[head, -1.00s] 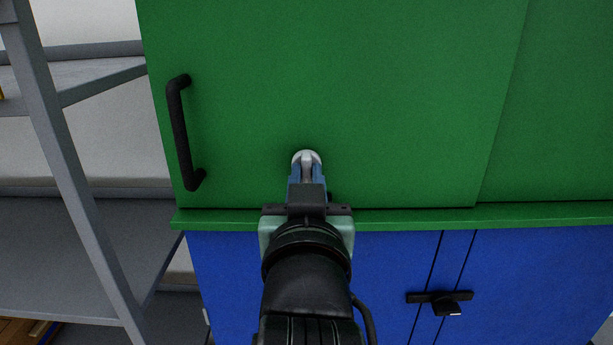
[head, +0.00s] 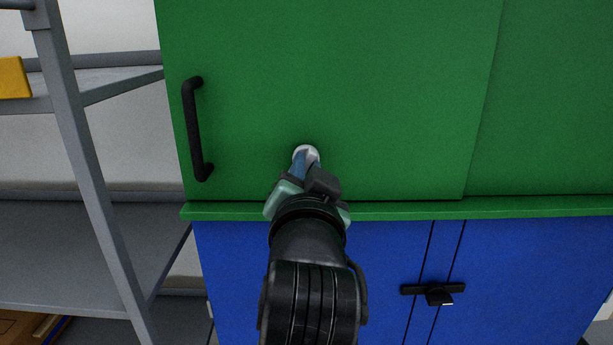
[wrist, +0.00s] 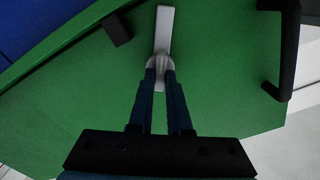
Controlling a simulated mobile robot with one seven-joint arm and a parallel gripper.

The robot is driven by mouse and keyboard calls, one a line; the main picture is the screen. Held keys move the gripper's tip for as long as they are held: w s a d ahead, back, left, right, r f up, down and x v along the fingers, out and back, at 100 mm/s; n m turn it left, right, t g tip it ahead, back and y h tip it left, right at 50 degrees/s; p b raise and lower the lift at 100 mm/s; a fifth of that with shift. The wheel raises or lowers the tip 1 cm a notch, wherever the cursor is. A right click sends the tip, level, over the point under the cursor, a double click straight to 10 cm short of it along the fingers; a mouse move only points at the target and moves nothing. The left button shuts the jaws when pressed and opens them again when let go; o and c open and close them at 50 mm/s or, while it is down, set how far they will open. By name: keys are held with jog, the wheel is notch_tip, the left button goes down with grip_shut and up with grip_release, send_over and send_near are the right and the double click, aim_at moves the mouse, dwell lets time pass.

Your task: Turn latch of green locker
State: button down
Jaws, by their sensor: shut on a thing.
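The green locker (head: 400,90) fills the upper part of the head view, above a blue cabinet. Its latch (head: 306,152) is a light grey piece with a round base on the door, mostly hidden behind my gripper in the head view. In the wrist view the latch (wrist: 164,32) shows as a pale bar running up from between the fingertips. My gripper (head: 306,162) has its blue fingers shut on the latch; the fingers also show in the wrist view (wrist: 161,75). My gripper is tilted in the head view.
A black door handle (head: 194,130) stands out left of the latch. The blue cabinet (head: 320,270) below has a black latch (head: 432,290). A grey metal shelf rack (head: 90,180) is at the left, with a yellow object (head: 14,78) on it.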

jog(key=m+b, duration=0.1)
jog(key=m, duration=0.5)
jog(key=shift+m+b, duration=0.3)
jog(key=shift+b, duration=0.1)
jog(key=m+b, duration=0.1)
jog(key=m, duration=0.4)
jog(key=shift+d+b, duration=0.1)
jog(key=shift+b, duration=0.2)
jog(key=shift+m, duration=0.3)
jog(key=c, duration=0.9)
grip_release()
jog(key=shift+o, duration=0.2)
jog(key=shift+f, duration=0.1)
jog(key=s+b, duration=0.4)
jog(key=s, duration=0.9)
jog(key=shift+b, duration=0.4)
